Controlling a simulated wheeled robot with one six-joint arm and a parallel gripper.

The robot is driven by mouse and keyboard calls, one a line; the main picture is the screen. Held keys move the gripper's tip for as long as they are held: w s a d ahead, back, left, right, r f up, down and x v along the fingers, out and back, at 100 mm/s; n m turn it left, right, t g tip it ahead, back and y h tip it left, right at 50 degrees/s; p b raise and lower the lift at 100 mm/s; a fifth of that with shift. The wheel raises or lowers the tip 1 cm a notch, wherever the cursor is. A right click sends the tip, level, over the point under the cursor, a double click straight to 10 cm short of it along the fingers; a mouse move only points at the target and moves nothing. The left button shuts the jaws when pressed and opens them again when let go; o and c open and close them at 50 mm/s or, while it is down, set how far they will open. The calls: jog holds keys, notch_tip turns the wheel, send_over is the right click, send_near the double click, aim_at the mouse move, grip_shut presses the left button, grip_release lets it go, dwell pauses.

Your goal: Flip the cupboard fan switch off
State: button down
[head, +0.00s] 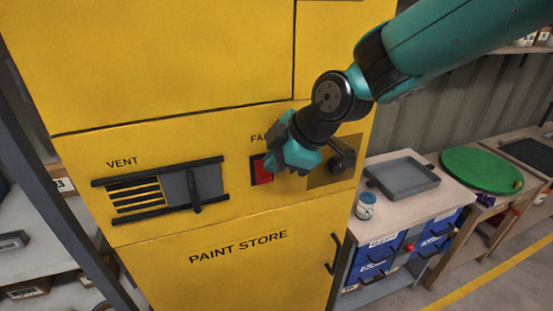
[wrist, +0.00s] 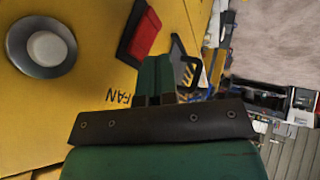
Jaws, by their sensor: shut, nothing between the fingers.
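The yellow cupboard (head: 270,275) fills the left and middle of the head view, marked PAINT STORE. The fan switch (head: 262,170) is a red rocker in a dark frame below the partly covered FAN label. My gripper (head: 287,160) is just right of the switch and hides part of it. In the wrist view the red switch (wrist: 143,36) lies beyond the fingertips, with the FAN label beside it. My gripper (wrist: 154,62) is shut and empty there, its green fingers together. Whether it touches the switch or cupboard I cannot tell.
A vent slider (head: 180,187) is left of the switch, and a dark knob (head: 343,157) is to its right. A round grey fitting (wrist: 45,47) shows in the wrist view. A bench with a grey tray (head: 402,177) and a jar (head: 366,205) stands right of the cupboard.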

jog(key=b+v, duration=0.2)
jog(key=v, duration=0.8)
jog(key=shift+s+r+b, duration=0.2)
jog(key=shift+r+b, duration=0.15)
jog(key=shift+r, duration=0.1)
jog(key=shift+a, duration=0.15)
jog(key=s+d+f+m+g+h, duration=0.1)
jog(key=s+d+f+m, duration=0.3)
jog(key=s, duration=0.5)
jog(key=s+d+f+m+g+h, duration=0.1)
jog(key=s+d+f+m+g, duration=0.1)
jog(key=s+m, duration=0.6)
notch_tip(320, 180, down, 2)
jog(key=shift+s+d+f+m+g, duration=0.1)
jog(key=shift+s+d+m+g, duration=0.3)
jog(key=shift+s+d, duration=0.55)
